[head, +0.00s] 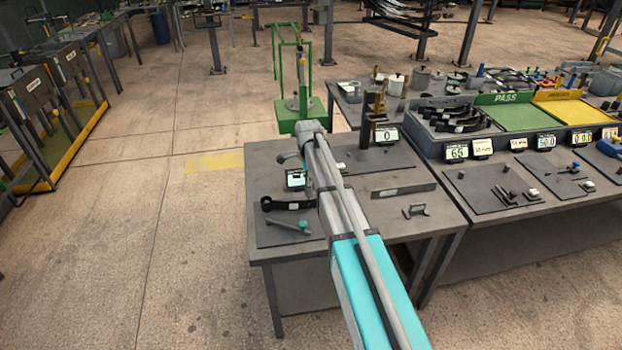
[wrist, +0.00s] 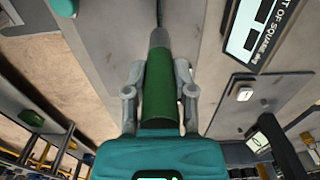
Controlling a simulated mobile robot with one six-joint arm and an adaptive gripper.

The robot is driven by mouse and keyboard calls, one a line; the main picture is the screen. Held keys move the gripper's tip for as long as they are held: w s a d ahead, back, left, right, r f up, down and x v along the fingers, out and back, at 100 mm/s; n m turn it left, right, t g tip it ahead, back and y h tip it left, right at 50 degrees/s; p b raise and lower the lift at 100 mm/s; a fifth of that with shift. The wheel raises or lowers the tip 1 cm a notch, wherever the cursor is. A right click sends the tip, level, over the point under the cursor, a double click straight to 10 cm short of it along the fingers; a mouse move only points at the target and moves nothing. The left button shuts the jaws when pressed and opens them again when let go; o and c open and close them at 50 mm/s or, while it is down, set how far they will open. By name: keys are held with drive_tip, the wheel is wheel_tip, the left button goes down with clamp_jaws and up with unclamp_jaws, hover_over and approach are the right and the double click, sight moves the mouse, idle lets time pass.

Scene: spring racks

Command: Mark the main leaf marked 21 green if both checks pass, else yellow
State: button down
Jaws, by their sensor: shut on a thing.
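In the wrist view my gripper (wrist: 158,74) is shut on a green cylindrical marker (wrist: 160,95), with its grey narrow end pointing away over a grey surface. In the head view my arm reaches over the near bench and hides the gripper and marker. A dark bar with a looped end (head: 285,204), like a main leaf, lies on the near bench (head: 380,208), partly behind my arm. No number 21 is legible on it. An out-of-square display (wrist: 256,30) shows in the wrist view; its reading is not clear. A small lit display (head: 296,180) stands left of my arm in the head view.
A display reading 0 (head: 386,135) stands at the near bench's back. The right bench has a tray of dark leaves (head: 452,128), a green PASS tray (head: 520,117) and a yellow tray (head: 578,111). A green stand (head: 287,118) is behind.

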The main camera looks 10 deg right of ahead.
drive_tip(key=shift+f+b, duration=0.5)
idle(1.9)
drive_tip(key=shift+r, duration=0.1)
drive_tip(key=shift+r+p, duration=3.4)
drive_tip(key=shift+p, duration=0.15)
